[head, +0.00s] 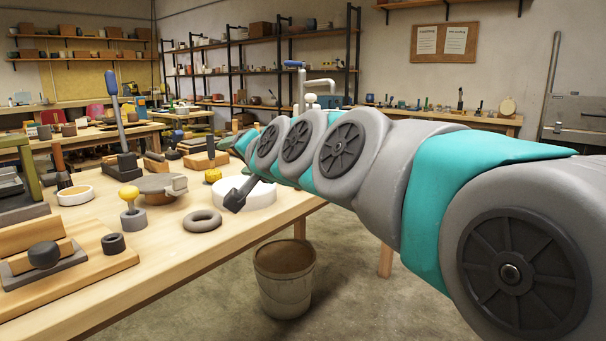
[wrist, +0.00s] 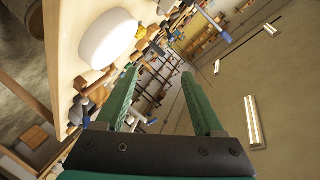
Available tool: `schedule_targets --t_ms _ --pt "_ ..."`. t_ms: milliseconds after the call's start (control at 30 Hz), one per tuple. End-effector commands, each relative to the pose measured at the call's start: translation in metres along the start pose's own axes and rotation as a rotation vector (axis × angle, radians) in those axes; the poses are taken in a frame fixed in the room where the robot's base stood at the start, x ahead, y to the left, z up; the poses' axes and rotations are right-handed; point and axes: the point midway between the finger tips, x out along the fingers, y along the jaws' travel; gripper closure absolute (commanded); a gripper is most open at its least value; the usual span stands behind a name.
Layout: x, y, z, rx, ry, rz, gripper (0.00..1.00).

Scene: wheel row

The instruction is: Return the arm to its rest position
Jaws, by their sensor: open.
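My arm (head: 370,160), grey and teal with dark round joint covers, reaches from the lower right of the head view to above the right end of the workbench. In the wrist view my gripper (wrist: 160,74) has two green fingers spread well apart, with nothing between them. The gripper's fingers cannot be made out clearly in the head view, as the arm's far end is small and partly hidden. A white round block (wrist: 108,38) lies on the bench to the left of the fingers in the wrist view, apart from them.
The wooden workbench (head: 160,255) holds a grey ring (head: 202,220), a yellow-knobbed piece (head: 130,198), a brown round piece (head: 158,187) and other tools. A bin (head: 285,285) stands on the floor beside the bench. Shelves (head: 265,70) line the back wall. The floor right of the bin looks clear.

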Motion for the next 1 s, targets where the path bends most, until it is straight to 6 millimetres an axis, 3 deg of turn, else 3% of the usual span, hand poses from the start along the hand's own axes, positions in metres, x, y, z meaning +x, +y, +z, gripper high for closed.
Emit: schedule_targets --t_ms 33,100,267,367,500,633,800,900,1000 --pt "-0.011 0.034 0.015 -0.048 -0.053 0.075 0.3" --pt "-0.026 0.081 0.039 -0.111 -0.142 0.178 0.3" --pt "-0.079 0.179 0.092 -0.217 -0.349 0.395 0.3" --pt "-0.121 0.235 0.123 -0.26 -0.483 0.521 0.3" --pt "-0.194 0.302 0.166 -0.288 -0.682 0.685 0.3" --pt "-0.266 0.347 0.203 -0.286 -0.866 0.814 0.3" --pt "-0.337 0.377 0.237 -0.26 -1.046 0.92 0.3" --pt "-0.359 0.383 0.247 -0.248 -1.103 0.948 0.3" --pt "-0.367 0.385 0.25 -0.245 -1.122 0.958 0.3"
